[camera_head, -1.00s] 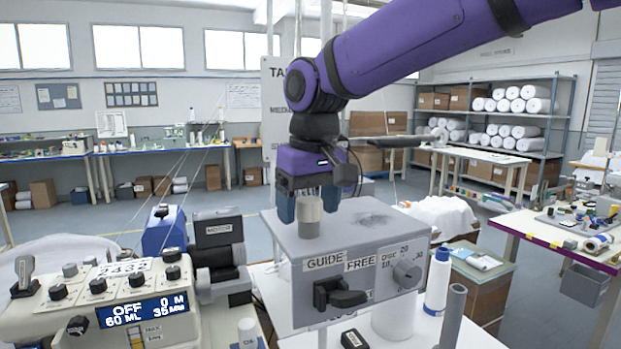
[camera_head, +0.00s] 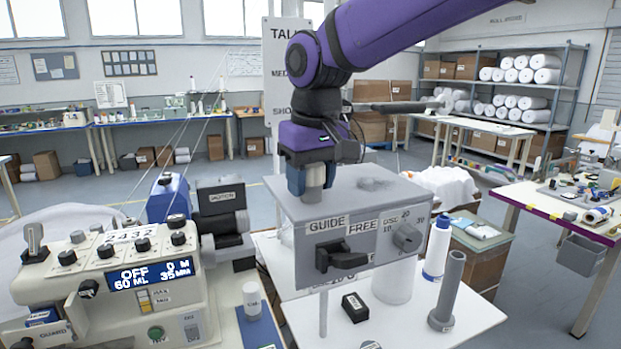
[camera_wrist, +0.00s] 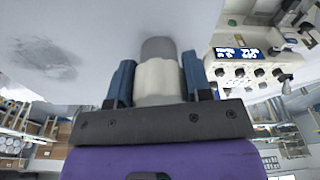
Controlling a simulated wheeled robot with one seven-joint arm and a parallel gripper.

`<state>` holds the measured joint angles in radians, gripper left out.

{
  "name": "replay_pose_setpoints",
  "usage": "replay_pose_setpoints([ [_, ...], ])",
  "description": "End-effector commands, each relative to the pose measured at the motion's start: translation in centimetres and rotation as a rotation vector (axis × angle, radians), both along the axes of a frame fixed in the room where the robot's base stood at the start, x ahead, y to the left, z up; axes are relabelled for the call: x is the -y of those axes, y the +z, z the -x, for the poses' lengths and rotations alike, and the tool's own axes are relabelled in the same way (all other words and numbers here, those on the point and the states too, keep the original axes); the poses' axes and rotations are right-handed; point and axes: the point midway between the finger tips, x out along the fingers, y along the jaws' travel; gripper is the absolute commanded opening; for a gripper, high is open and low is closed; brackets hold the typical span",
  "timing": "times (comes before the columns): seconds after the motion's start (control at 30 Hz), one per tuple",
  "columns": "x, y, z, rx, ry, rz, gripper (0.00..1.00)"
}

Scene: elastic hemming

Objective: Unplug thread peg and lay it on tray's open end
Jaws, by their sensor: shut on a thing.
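My gripper (camera_head: 312,190) has its two blue fingers closed on the sides of the cream thread peg (camera_head: 313,176) above the grey guide box (camera_head: 370,262). In the wrist view the cream peg (camera_wrist: 158,78) sits between the fingers, and its grey end (camera_wrist: 158,48) points toward the box's grey surface. I cannot tell whether that end is still in the box or clear of it. I cannot make out the tray for certain.
A white bottle (camera_head: 438,248) and an upright grey tube (camera_head: 448,290) stand right of the box on the white table. A black block (camera_head: 355,307) lies in front. The cream control machine (camera_head: 110,290) is at left.

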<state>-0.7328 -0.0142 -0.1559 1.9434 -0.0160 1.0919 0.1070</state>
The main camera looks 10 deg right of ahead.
Motion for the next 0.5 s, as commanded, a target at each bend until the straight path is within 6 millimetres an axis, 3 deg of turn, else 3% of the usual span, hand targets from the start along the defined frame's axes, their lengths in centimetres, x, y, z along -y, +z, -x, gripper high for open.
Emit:
replay_pose_setpoints([
  [0.5,0.0,1.6,0.0,0.001,-0.001,-0.001,0.17],
])
